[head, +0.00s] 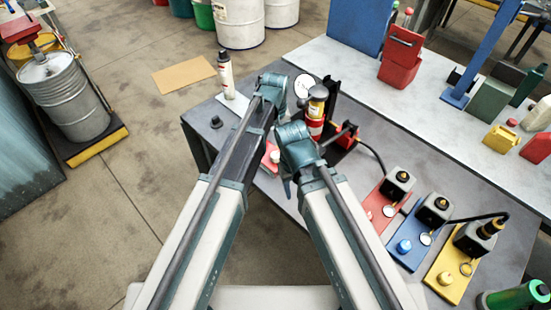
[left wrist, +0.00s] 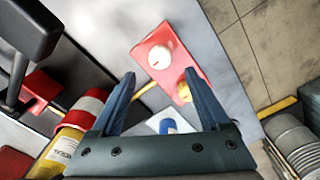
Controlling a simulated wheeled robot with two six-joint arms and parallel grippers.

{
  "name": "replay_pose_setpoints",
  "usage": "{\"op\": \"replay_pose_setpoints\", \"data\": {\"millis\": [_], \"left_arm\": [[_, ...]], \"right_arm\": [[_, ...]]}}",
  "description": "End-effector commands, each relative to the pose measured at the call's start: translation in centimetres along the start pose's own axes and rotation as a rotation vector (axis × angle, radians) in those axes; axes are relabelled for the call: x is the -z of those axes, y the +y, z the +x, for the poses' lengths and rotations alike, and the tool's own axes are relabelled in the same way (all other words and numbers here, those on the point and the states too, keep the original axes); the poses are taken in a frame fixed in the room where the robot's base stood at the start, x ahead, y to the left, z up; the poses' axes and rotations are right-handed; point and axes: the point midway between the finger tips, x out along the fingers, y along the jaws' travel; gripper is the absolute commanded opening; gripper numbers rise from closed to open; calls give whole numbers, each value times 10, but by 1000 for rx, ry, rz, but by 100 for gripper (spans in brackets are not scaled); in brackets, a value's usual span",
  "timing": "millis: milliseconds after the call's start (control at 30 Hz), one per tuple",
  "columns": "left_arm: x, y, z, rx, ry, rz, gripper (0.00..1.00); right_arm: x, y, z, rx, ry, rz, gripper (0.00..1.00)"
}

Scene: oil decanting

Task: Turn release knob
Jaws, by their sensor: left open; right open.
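A red plate (left wrist: 168,58) lies below my left gripper in the left wrist view, with a round white knob (left wrist: 160,54) and a small yellow knob (left wrist: 184,92) on it. In the head view the red plate (head: 268,160) is mostly hidden by my arms. My left gripper (left wrist: 160,76) is open and empty, its fingers pointing towards the plate. I cannot tell which part is the release knob.
A round gauge (head: 304,86) and a white bottle (head: 226,74) stand near my left gripper. A black knob (head: 216,122) sits at the table's left edge.

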Motion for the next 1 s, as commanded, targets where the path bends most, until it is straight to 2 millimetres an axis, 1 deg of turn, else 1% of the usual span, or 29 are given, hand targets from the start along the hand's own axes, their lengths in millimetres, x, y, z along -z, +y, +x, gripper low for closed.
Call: {"op": "replay_pose_setpoints", "data": {"millis": [33, 300, 400, 567, 833, 867, 1000], "left_arm": [[0, 0, 15, 0, 0, 0, 79], [0, 0, 52, 0, 0, 0, 79], [0, 0, 63, 0, 0, 0, 79], [0, 0, 71, 0, 0, 0, 79], [0, 0, 70, 0, 0, 0, 79], [0, 0, 70, 0, 0, 0, 77], [0, 0, 70, 0, 0, 0, 52]], "right_arm": [[1, -1, 15, 0, 0, 0, 50], [3, -5, 52, 0, 0, 2, 50], [4, -6, 63, 0, 0, 2, 50], [4, -7, 70, 0, 0, 2, 50], [4, -7, 70, 0, 0, 2, 50], [4, -7, 70, 0, 0, 2, 50], [4, -7, 70, 0, 0, 2, 50]]}}
